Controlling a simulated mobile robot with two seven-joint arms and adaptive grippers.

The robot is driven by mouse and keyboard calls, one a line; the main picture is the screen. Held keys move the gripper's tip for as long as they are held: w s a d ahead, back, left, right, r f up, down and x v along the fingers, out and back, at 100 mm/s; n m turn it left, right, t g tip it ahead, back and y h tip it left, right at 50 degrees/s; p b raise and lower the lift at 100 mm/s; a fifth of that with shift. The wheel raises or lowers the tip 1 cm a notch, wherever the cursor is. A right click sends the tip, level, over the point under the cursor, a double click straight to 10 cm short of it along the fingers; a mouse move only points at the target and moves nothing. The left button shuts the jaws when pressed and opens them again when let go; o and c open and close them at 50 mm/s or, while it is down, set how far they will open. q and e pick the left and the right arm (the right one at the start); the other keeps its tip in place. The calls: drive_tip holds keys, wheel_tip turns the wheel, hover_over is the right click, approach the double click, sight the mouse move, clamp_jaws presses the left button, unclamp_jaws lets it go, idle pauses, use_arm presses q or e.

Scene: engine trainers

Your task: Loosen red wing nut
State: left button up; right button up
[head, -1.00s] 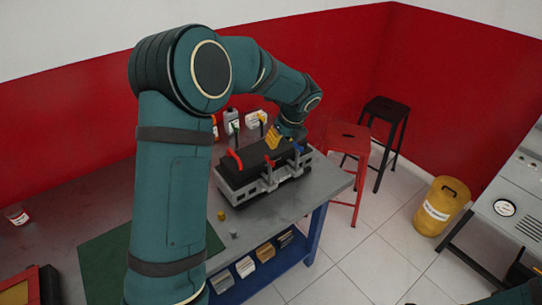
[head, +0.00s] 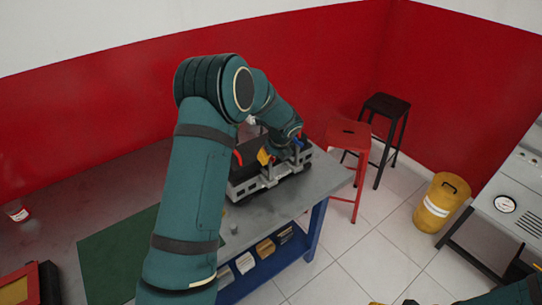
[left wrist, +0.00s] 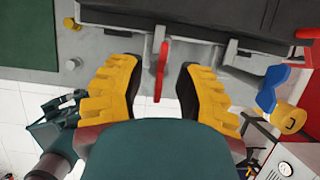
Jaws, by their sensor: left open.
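The red wing nut (left wrist: 161,72) shows in the left wrist view as a thin upright red piece at the edge of the dark engine trainer (left wrist: 205,12). My left gripper (left wrist: 157,88) is open, with its yellow fingers on either side of the red piece and visible gaps to it. In the head view, part of a red piece (head: 239,157) shows beside my arm. A yellow finger of my left gripper (head: 263,156) is just right of it, and the other finger is hidden.
A blue wing piece (left wrist: 271,88) is right of the fingers, with another red piece (left wrist: 308,33) beyond. A brass knob (left wrist: 70,20) and a grey knob (left wrist: 72,64) are on the workbench (head: 315,190). A red stool (head: 347,140) stands behind its right end.

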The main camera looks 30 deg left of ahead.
use_arm(q)
clamp_jaws()
drive_tip(key=shift+n, duration=0.3)
drive_tip(key=n+g, duration=0.1)
drive_tip(key=n, duration=0.2)
drive_tip(key=n+g+p, duration=0.1)
drive_tip(key=n, duration=0.2)
drive_tip(key=shift+w+g, duration=0.15)
drive_tip(key=shift+g, duration=0.25)
drive_tip(key=n+g, duration=0.1)
drive_tip(key=n, duration=0.4)
drive_tip(key=shift+w+n+g+h+p, duration=0.15)
drive_tip(key=shift+n+g+h+p, duration=0.15)
drive_tip(key=shift+n+g+p, duration=0.1)
drive_tip(key=n+h, duration=0.1)
drive_tip(key=n, duration=0.1)
drive_tip(key=n+g, duration=0.1)
drive_tip(key=n, duration=0.2)
drive_tip(key=shift+w+a+f+n+h, duration=0.1)
drive_tip(key=shift+a+n+h, duration=0.1)
drive_tip(key=shift+n+h, duration=0.15)
